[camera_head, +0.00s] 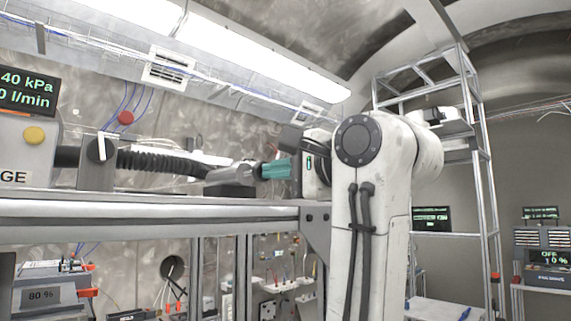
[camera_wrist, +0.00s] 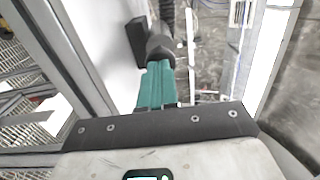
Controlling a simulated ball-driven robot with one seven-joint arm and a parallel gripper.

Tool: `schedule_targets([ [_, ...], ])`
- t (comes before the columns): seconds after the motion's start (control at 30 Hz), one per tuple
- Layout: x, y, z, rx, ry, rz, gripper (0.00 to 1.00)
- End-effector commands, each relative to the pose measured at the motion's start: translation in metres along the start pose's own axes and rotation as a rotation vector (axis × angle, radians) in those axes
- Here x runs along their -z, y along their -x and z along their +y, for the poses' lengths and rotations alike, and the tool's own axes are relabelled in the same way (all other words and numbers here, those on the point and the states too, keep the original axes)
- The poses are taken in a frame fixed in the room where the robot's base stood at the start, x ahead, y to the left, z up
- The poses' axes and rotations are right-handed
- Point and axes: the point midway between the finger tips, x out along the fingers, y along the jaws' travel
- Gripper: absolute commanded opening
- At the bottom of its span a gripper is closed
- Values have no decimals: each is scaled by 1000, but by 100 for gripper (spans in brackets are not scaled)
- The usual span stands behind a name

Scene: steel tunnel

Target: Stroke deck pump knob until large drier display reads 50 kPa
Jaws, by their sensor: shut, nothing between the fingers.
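The large display (camera_head: 27,88), cut off by the left edge of the head view, reads 40 kPa, with a l/min line below. The deck pump (camera_head: 232,188), a grey body on a black base, sits on the steel deck at the end of a black corrugated hose. Its dark grey knob end (camera_wrist: 161,46) shows just beyond my fingertips in the wrist view. My gripper (camera_head: 264,170) has teal fingers, shut together and empty, pointing left at the knob end. The fingertips are at or very close to it; I cannot tell whether they touch.
A grey box with a yellow button (camera_head: 34,135) and a valve with a white lever (camera_head: 101,148) stand left on the deck. A red button (camera_head: 125,118) is on the wall behind. The deck's steel rail (camera_head: 150,211) runs along the front. A metal ladder frame (camera_head: 470,110) stands right.

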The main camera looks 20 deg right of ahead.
Motion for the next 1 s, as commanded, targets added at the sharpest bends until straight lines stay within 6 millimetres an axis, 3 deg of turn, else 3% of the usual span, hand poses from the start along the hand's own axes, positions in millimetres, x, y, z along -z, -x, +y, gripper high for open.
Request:
schedule_targets([
  [0.27, 0, -2, 0, -1, 0, -1, 0],
  [0.57, 1, -35, 1, -1, -1, -2, 0],
  [1.0, 1, -38, 1, 0, 0, -3, 0],
])
